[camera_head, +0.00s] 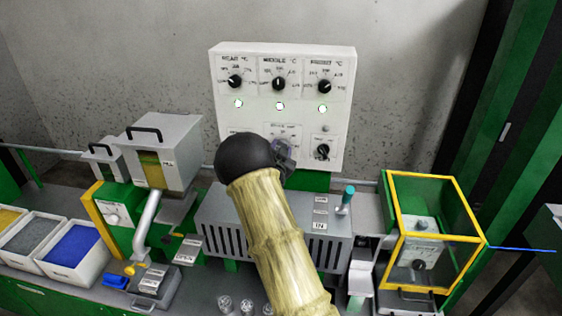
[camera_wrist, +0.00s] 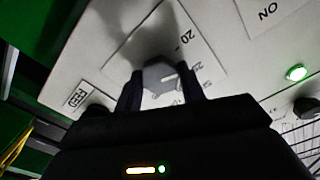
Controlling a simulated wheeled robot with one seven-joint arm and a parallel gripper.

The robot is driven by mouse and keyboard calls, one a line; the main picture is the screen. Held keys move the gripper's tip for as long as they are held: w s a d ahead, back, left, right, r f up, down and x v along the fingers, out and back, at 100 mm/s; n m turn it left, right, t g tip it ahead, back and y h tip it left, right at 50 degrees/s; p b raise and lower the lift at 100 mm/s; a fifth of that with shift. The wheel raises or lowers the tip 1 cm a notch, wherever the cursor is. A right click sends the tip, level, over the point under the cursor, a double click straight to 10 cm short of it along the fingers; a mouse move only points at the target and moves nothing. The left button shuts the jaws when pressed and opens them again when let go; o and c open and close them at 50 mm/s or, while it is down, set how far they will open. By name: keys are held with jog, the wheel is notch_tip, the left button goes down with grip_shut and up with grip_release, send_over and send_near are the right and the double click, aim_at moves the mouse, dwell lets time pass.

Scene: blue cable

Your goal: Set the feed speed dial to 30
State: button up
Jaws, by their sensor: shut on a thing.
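The feed speed dial (camera_wrist: 157,76) is a small grey knob on a white scale plate, seen close up in the wrist view. My gripper (camera_wrist: 158,88) has one dark finger on each side of the knob and is shut on it. A "20" is readable on the plate above right; the other numbers are too blurred to read, so the exact setting is unclear. In the head view my gripper (camera_head: 283,154) is at the lower middle of the white control panel (camera_head: 218,102), and my arm hides the dial there.
Three black temperature dials, including the middle one (camera_head: 279,84), sit above green lamps. Another black dial (camera_head: 323,152) is close to the right of my gripper. Below stand a grey slotted housing (camera_head: 219,234), a hopper (camera_head: 168,148) and a yellow-framed guard (camera_head: 437,178).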

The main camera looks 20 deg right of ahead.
jog(key=m+b, duration=1.4)
jog(key=b, duration=0.9)
jog(key=shift+d+f, duration=0.1)
jog(key=o, duration=1)
jog(key=shift+c, duration=0.2)
jog(key=shift+s, duration=0.1)
